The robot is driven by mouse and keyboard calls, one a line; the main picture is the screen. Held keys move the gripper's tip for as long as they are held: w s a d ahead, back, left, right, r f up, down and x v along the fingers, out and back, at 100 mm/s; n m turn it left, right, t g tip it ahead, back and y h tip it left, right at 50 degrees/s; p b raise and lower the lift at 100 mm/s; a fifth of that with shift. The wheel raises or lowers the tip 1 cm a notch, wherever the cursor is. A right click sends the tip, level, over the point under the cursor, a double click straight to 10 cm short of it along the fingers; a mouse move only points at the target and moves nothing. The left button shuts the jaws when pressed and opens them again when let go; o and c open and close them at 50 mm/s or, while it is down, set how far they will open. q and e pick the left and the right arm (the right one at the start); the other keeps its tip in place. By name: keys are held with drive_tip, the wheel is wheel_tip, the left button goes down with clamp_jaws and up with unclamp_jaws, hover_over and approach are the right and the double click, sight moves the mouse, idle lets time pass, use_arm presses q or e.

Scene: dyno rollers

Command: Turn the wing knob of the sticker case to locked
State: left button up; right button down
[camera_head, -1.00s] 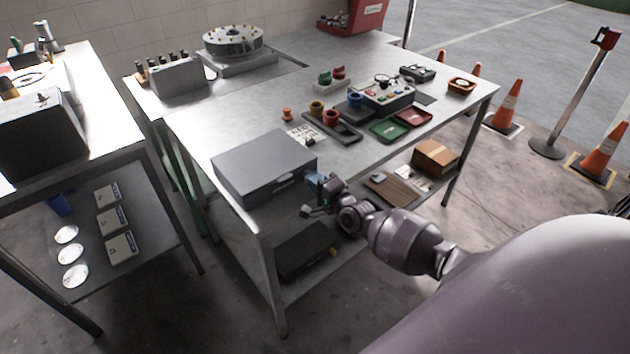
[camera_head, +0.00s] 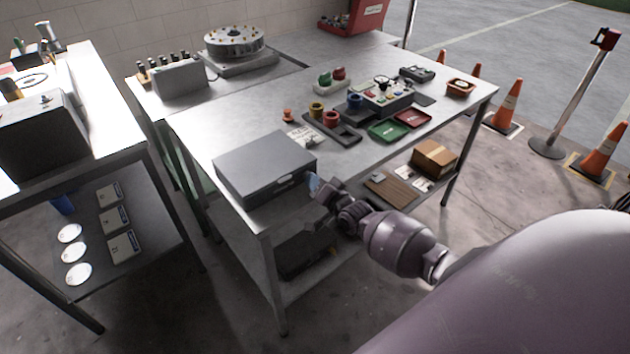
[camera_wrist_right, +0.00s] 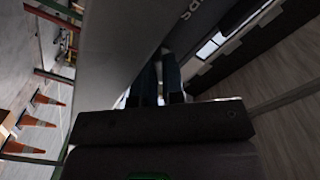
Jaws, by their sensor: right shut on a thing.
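The sticker case appears to be the flat grey box (camera_head: 262,165) at the front left corner of the metal table, with a handle on its front face. My right gripper (camera_head: 314,183) is at the right end of that front face. In the right wrist view, its two dark blue fingers (camera_wrist_right: 158,80) reach close to a grey surface with partly visible lettering. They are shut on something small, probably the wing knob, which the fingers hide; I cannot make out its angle. My left gripper is not in view.
Coloured cups, a green tray (camera_head: 388,131), a red tray (camera_head: 412,118) and a control box (camera_head: 386,97) stand farther back on the table (camera_head: 235,112). A cardboard box (camera_head: 434,157) is on the shelf below. Orange cones stand on the floor at the right.

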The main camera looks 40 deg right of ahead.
drive_tip(key=n+p, duration=0.1)
drive_tip(key=n, duration=0.4)
drive_tip(key=shift+n, duration=2.2)
drive_tip(key=c, duration=1.5)
unclamp_jaws()
